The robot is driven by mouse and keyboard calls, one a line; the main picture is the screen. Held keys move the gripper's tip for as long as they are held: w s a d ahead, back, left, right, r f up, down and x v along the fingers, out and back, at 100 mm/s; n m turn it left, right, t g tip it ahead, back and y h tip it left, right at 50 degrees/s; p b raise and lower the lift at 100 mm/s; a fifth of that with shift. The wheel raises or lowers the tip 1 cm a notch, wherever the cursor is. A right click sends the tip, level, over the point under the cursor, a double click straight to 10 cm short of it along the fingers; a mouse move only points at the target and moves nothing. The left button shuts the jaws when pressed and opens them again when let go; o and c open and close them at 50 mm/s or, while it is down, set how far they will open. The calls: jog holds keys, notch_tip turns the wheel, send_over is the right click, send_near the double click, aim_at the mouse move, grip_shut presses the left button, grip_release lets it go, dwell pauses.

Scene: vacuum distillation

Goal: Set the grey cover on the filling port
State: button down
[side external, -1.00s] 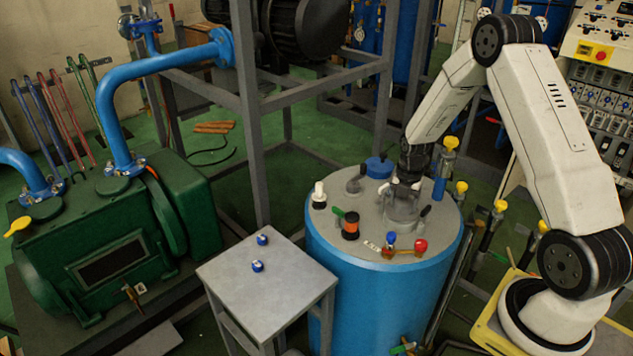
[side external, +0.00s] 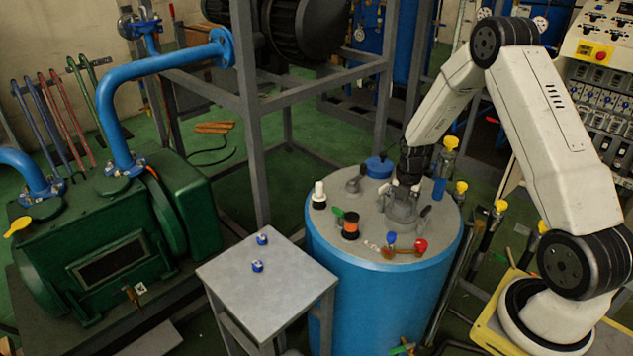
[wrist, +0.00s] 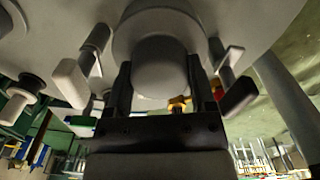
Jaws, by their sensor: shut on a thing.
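The grey cover (wrist: 160,68) is a rounded grey piece between the two dark fingers of my gripper (wrist: 159,75) in the wrist view. My gripper is shut on it. In the side view my gripper (side external: 405,187) points down over the grey raised fitting of the filling port (side external: 401,212), on top of the blue vessel (side external: 375,300). In the wrist view a wider grey round part (wrist: 125,30) lies directly beyond the cover. Cover and port look lined up and very close. I cannot tell whether the cover is fully seated.
Close around the port stand dark-handled clamps (wrist: 236,97), a red-topped fitting (side external: 420,245), a blue-topped fitting (side external: 390,240), an orange-and-black piece (side external: 351,227) and a blue cap (side external: 379,167). A grey side table (side external: 285,300) with two small blue-and-white pieces stands left of the vessel.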

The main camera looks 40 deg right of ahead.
grip_release()
jog(key=shift+r, duration=0.1)
dwell(0.7)
jog(key=shift+r, duration=3.4)
